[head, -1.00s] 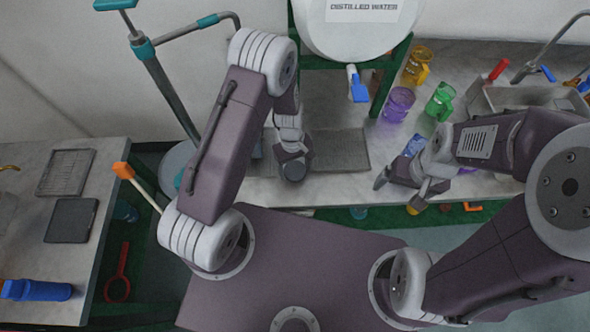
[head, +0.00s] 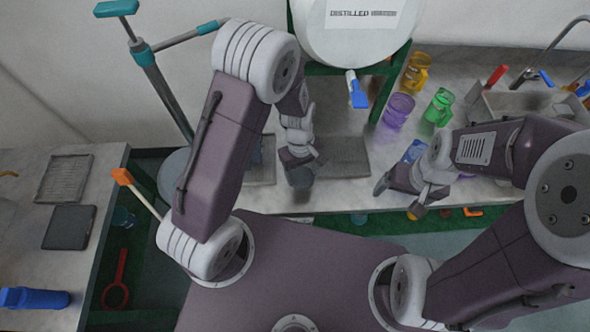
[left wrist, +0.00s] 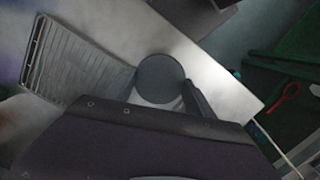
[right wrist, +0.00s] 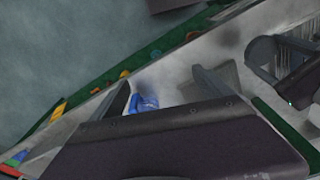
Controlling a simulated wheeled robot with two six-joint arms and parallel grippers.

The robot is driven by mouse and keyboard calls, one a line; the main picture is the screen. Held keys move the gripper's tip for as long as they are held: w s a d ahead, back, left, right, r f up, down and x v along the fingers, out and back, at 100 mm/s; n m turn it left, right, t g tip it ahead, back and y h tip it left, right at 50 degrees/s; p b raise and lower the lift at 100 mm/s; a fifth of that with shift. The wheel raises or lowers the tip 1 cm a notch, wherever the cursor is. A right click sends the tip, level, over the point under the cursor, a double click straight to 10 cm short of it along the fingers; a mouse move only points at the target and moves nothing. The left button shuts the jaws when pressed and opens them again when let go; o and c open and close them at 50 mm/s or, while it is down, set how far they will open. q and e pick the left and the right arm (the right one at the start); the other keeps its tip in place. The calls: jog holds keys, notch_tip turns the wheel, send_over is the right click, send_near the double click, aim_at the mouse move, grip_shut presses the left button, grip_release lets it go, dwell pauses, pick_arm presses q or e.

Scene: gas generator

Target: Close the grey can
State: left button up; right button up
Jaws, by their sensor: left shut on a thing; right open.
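The grey can (head: 300,179) is below my left gripper (head: 302,161), near the front edge of the back counter. In the left wrist view, its dark round top (left wrist: 160,78) shows between the two fingers of my left gripper (left wrist: 160,92), which is shut on it. Whether that round top is a separate lid or part of the can, I cannot tell. My right gripper (head: 398,188) is open at the counter's front edge, to the right of the can. In the right wrist view, a blue object (right wrist: 143,104) shows near its left finger; they do not clearly touch.
A flat grey ridged tray (head: 345,158) lies behind and right of the can. A white tank (head: 350,35) with a blue tap (head: 357,92) is above.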

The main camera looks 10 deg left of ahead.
pick_arm(q)
jog(key=s+d+r, duration=0.4)
jog(key=s+d, duration=0.1)
jog(key=shift+d+r, duration=0.25)
jog(key=shift+d, duration=0.05)
jog(key=shift+s, duration=0.1)
jog(key=shift+a, duration=0.1)
